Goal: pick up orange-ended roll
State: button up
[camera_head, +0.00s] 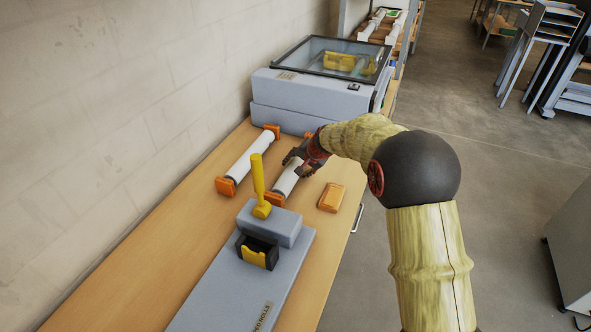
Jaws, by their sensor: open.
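Two white rolls with orange ends lie on the wooden bench. The left roll (248,157) lies near the wall, with nothing over it. The right roll (286,182) is partly hidden under my gripper (296,168), which is over its far part.
A grey laminator (308,98) with a clear lid stands at the bench's far end. A grey device (268,222) with a yellow lever (258,180) stands in front of the rolls. An orange block (331,197) lies to the right. The bench (150,262) is clear at front left.

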jog(key=shift+c, duration=1.1)
jog(key=c, duration=1.1)
grip_shut()
jog(key=shift+r, duration=0.15)
